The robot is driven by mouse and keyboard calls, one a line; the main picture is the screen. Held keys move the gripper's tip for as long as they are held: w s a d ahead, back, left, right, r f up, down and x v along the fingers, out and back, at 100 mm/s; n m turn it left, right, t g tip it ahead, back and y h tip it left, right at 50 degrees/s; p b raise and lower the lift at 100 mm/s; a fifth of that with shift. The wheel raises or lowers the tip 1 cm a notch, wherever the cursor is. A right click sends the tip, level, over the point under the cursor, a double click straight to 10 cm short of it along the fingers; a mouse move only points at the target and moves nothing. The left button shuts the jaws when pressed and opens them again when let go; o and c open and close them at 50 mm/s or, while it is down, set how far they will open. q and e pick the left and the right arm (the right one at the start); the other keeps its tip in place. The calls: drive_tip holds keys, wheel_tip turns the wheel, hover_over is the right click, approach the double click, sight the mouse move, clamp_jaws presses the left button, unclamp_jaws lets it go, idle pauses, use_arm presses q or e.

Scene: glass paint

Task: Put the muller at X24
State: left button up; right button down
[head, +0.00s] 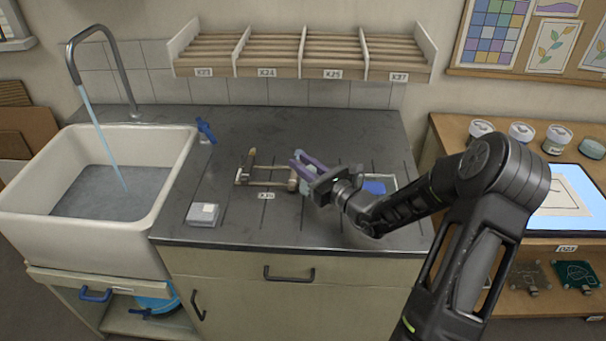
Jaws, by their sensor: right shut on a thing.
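My right gripper (309,173) reaches over the dark worktop from the right. Its purple-looking fingers are shut on a small pale bluish thing (304,187), which I take to be the muller; the fingers hide much of it. I cannot tell whether it touches the worktop. The label X24 (267,72) is on the front of the slatted wall shelf (300,50), on the second bay from the left. That bay looks empty. My left gripper is not in view.
A wooden rest (268,183) lies just left of the gripper. The sink (180,150) with running tap is left.

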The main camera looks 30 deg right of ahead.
wheel_tip(320, 180, down, 3)
drive_tip(key=shift+f, duration=0.2)
drive_tip(key=shift+f, duration=0.1)
drive_tip(key=c, duration=1.3)
unclamp_jaws()
drive_tip(key=shift+o, duration=0.2)
drive_tip(key=shift+s, duration=0.15)
drive_tip(key=s, duration=0.4)
drive_tip(key=s+d+b, duration=0.1)
drive_tip(key=s, duration=0.6)
drive_tip(key=shift+s+d+b, duration=0.3)
drive_tip(key=shift+s+b, duration=0.05)
